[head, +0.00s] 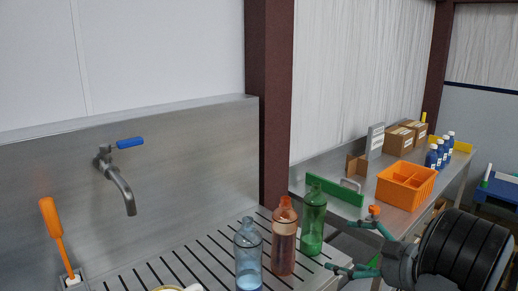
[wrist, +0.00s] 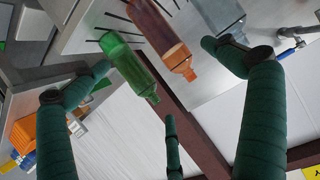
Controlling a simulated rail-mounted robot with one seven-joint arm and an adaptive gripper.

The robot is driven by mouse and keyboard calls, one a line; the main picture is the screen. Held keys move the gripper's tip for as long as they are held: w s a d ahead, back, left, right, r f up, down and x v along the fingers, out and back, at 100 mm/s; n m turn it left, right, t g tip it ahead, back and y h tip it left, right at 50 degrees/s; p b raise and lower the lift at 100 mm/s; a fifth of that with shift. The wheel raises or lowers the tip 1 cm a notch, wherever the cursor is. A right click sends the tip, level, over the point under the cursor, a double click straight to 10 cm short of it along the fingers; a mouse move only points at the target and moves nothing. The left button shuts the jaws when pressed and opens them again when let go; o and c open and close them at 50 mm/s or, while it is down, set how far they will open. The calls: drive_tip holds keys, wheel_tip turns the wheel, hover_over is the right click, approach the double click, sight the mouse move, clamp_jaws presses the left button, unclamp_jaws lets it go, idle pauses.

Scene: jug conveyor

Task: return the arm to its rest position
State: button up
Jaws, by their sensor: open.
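My gripper (head: 355,247) is open with its green fingers spread, at the lower right in the head view. Its fingers also show in the wrist view (wrist: 168,60), and nothing is held between them. A green bottle (head: 313,222), a red-brown bottle (head: 284,240) and a clear blue bottle (head: 248,258) stand upright on the slatted metal rack, left of my gripper. In the wrist view the green bottle (wrist: 128,68), the red-brown bottle (wrist: 162,38) and the pale bottle (wrist: 219,15) appear beyond the fingers.
A steel sink wall with a blue-handled tap (head: 120,180) and an orange-handled brush (head: 58,235) are at left. A table behind my gripper bears an orange crate (head: 406,204), cartons (head: 398,141) and blue bottles (head: 440,152). A brown post (head: 268,110) rises behind the rack.

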drive_tip(key=s+f+m+h+b, duration=0.1)
drive_tip(key=s+f+b, duration=0.1)
drive_tip(key=s, duration=0.3)
drive_tip(key=s+d+f+m+t+h+b, duration=0.1)
drive_tip(key=s+f+b, duration=0.2)
drive_tip(key=s+b, duration=0.1)
drive_tip(key=s+f+m+h+b, duration=0.1)
drive_tip(key=s+f+b, duration=0.1)
drive_tip(key=s, duration=0.5)
drive_tip(key=shift+d+f+m+t+h+b, duration=0.3)
drive_tip(key=shift+m+t+h+b, duration=0.1)
drive_tip(key=shift+b, duration=0.1)
drive_tip(key=shift+d, duration=0.15)
